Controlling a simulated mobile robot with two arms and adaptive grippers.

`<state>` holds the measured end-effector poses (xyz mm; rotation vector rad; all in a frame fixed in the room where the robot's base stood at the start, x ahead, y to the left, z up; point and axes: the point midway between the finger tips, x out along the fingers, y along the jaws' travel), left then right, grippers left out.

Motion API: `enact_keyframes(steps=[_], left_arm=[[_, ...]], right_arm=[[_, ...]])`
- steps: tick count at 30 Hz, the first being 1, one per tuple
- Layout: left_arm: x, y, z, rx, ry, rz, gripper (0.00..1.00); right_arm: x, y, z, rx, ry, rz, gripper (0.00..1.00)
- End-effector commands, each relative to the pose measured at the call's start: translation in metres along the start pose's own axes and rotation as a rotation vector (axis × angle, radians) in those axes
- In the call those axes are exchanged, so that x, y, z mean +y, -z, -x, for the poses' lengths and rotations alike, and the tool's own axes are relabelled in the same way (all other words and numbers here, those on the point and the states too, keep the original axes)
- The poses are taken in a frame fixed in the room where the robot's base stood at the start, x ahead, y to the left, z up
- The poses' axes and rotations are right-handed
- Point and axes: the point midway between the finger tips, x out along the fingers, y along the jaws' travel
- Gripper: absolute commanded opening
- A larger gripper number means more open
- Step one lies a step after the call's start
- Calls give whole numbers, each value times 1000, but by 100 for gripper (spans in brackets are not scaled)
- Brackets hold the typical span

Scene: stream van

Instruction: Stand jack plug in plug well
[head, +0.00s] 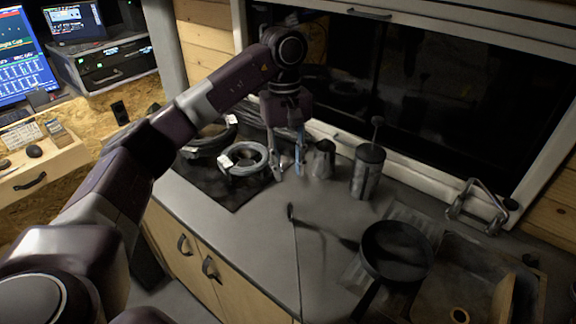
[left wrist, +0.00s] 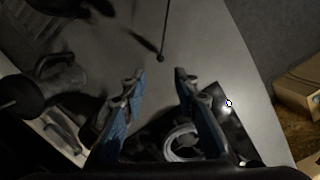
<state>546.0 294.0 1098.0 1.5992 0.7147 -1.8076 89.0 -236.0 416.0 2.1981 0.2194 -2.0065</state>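My left gripper (head: 288,168) hangs over the counter with its fingers apart and nothing visible between them. In the left wrist view its two fingertips (left wrist: 160,75) are also spread. A small dark knob-like piece with a thin dark line (head: 290,211) is on the grey counter, in front of the gripper. It also shows just beyond the fingertips in the left wrist view (left wrist: 160,58). It may be the jack plug; I cannot tell for sure. I cannot pick out the plug well. My right gripper is not in view.
Two coils (head: 245,160) lie on a dark hob-like panel (head: 235,196) left of the gripper. A moka pot (head: 320,160) and a French press (head: 368,172) stand close on the right. A dark pan (head: 396,250) and a sink (head: 470,275) are further right.

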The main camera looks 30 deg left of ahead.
Motion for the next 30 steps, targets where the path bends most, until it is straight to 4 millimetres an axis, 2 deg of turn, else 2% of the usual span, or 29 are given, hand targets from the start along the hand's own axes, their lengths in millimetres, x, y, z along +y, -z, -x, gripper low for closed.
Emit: enact_keyframes(steps=[4, 10, 15, 26, 30], left_arm=[[-1, -3, -1, 20, 9, -2, 32], [-2, -18, -24, 146, 23, -8, 32], [-3, -27, -35, 228, 8, -4, 32], [-3, -21, -64, 242, 4, 1, 32], [-2, -16, -76, 241, 6, 1, 32]], right_arm=[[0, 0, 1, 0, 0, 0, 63], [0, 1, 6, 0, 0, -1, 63], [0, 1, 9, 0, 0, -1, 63], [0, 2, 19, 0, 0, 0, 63], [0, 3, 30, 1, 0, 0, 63]])
